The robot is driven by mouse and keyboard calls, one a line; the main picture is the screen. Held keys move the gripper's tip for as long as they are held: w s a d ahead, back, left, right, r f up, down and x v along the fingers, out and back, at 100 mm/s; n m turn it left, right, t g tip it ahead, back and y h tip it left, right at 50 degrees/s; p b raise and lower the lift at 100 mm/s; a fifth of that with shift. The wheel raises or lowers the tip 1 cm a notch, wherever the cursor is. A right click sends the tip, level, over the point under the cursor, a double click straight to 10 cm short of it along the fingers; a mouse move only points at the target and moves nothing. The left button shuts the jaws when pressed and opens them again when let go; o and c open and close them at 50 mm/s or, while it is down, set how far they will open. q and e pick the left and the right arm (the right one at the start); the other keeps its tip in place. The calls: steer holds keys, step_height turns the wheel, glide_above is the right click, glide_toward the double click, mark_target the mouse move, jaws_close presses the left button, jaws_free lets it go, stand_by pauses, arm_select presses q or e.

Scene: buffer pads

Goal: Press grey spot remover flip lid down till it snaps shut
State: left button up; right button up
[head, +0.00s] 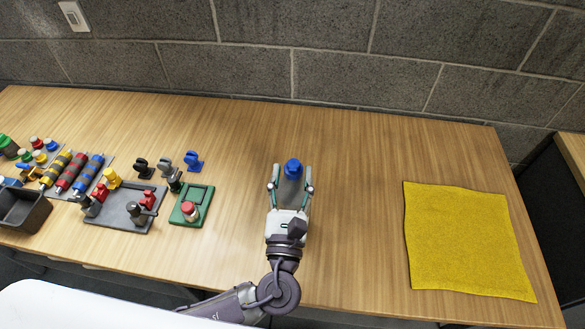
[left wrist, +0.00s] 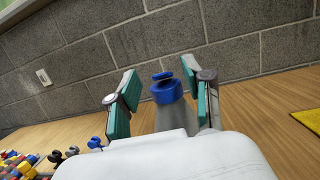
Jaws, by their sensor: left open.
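The grey spot remover bottle (head: 291,187) stands on the table near the middle in the head view, with a blue cap (head: 292,168) on top. In the left wrist view the blue cap (left wrist: 166,92) shows a small flip lid (left wrist: 162,75) tilted up above it, so the lid looks open. The grey body (left wrist: 170,116) is partly hidden behind my gripper's housing. My left gripper (head: 292,178) is open, with one finger on each side of the bottle. In the wrist view, gaps show between the fingers and the bottle. My right gripper is not in view.
A yellow cloth (head: 465,240) lies at the right. To the left are a green pad with a red button (head: 190,210), a grey board with clamps (head: 122,220), blue and black clips, striped rollers and a dark bin (head: 22,212). A block wall (head: 330,75) stands behind the table.

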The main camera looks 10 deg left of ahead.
arm_select(q)
steer(key=v, duration=1)
steer(key=shift+s, duration=0.25)
steer(key=shift+c, duration=0.3)
